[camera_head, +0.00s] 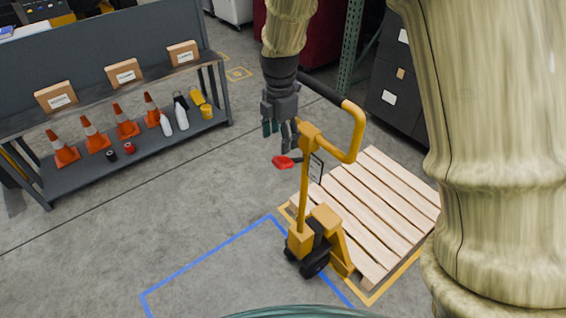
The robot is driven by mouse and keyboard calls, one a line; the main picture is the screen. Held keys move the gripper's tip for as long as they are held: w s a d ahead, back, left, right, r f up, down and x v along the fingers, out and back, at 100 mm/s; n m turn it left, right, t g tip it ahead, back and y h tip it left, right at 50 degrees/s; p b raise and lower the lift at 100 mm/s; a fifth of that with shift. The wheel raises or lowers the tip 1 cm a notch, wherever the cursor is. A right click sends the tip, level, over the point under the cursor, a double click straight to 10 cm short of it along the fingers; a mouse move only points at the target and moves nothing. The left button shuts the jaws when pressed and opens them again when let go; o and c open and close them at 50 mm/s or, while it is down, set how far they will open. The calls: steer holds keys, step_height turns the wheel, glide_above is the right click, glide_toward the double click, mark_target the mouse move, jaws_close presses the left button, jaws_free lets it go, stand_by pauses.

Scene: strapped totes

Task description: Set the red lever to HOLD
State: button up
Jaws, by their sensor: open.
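The red lever (283,162) shows left of the upper column of a yellow pallet jack (305,195). A dark piece seems to join it to the column. My gripper (279,134) points down just above the lever in the picture, beside the top of the jack's column. Its fingers are apart, with nothing seen between them. It appears clear of the lever, but the depth between them is hard to judge. A small label plate (316,168) sits right of the column, seen nearly edge-on. Its markings, including HOLD, cannot be read, so the lever's setting is unclear.
The jack's looped handle (354,135) rises close right of my gripper. A wooden pallet (375,210) lies behind the jack. A grey shelf rack (95,95) with boxes, cones and bottles stands left. Dark cabinets (395,75) stand at the back. Floor between rack and jack is clear.

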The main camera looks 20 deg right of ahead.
mark_target(281, 161)
steer(key=shift+f+p, duration=1.35)
steer(key=shift+f, duration=3.75)
steer(key=shift+c, duration=0.4)
steer(key=c, duration=1.3)
steer(key=shift+d, duration=0.1)
jaws_close()
